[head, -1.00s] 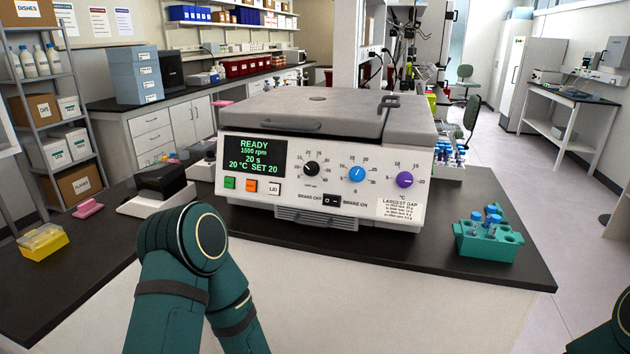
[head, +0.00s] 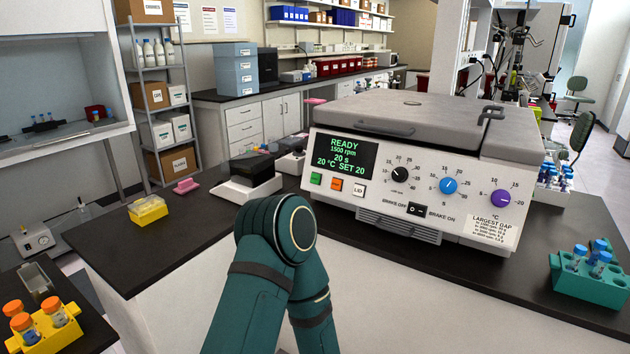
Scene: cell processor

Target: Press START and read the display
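The centrifuge (head: 455,215) stands on the black bench with its grey lid (head: 420,118) shut. Its display (head: 344,154) reads READY, 1500 rpm, 20 s, 20 °C SET 20 in green. Below the display are a green button (head: 316,178), an orange button (head: 337,184) and a white LID button (head: 358,189). No START label can be read on them. To their right are black, blue and purple knobs and a brake switch (head: 417,210). A bent teal part of my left arm shows in front of the bench; neither gripper is in view.
A teal rack (head: 588,287) with blue-capped tubes stands at the right on the bench. A dark-topped device (head: 250,180), a pink item (head: 186,186) and a yellow box (head: 148,210) lie left of the centrifuge. A yellow rack (head: 45,328) holds orange-capped vials at lower left.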

